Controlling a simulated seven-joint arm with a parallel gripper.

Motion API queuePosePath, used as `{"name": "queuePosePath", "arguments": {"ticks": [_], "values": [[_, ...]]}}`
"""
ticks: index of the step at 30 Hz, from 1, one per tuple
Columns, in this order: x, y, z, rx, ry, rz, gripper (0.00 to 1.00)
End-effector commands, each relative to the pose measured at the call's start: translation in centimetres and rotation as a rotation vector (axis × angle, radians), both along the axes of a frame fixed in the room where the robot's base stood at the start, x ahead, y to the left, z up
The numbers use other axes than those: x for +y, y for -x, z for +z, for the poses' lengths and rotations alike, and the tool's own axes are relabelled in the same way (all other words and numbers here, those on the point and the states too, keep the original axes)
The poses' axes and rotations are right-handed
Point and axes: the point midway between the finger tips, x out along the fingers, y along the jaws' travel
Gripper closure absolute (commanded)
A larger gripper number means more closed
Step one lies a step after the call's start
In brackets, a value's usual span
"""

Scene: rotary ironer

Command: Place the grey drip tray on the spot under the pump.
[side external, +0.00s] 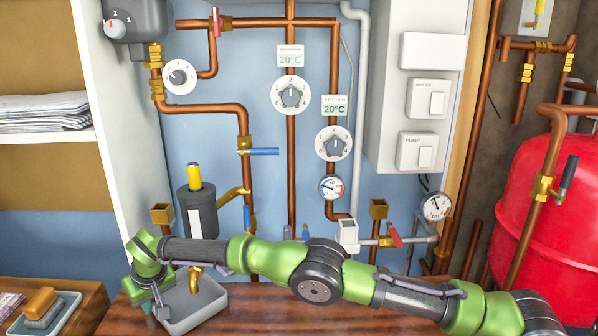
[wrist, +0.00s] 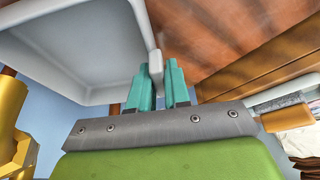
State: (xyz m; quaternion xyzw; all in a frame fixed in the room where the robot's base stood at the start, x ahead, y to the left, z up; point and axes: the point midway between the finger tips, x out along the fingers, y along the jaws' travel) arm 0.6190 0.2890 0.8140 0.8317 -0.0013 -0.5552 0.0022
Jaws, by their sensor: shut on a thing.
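The grey drip tray (side external: 192,318) is at the lower left of the side view, over the brown wooden top, and looks tilted. My gripper (side external: 160,300) is shut on its left edge. In the wrist view the teal fingers of my gripper (wrist: 160,85) pinch the rim of the tray (wrist: 65,60). I cannot tell whether the tray touches the wood. A dark cylinder with a yellow top (side external: 197,210), perhaps the pump, stands behind the tray. A brass spout (side external: 195,278) shows in front of the tray's inside. The spot itself is not clearly visible.
A second tray (side external: 62,318) with an orange-brown block (side external: 41,303) lies at the far left. Copper pipes (side external: 290,180), valves and dials cover the wall behind. A red tank (side external: 548,215) stands at right. My arm crosses the front, hiding much of the wooden top (side external: 270,318).

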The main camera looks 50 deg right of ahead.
Motion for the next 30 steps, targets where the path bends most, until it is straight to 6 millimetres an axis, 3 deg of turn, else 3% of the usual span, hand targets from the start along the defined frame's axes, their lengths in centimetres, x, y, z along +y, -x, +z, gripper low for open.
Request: {"name": "queuePosePath", "arguments": {"ticks": [2,3,7,20,30], "values": [[0.0,0.0,-0.1,-0.001,0.000,0.000,1.00],[0.0,0.0,-0.2,0.000,0.000,0.000,0.78],[0.0,0.0,-0.1,0.000,0.000,0.000,0.58],[0.1,0.3,0.9,-0.001,-0.001,0.000,0.57],[0.1,2.8,7.0,-0.003,-0.002,0.000,0.57]]}}
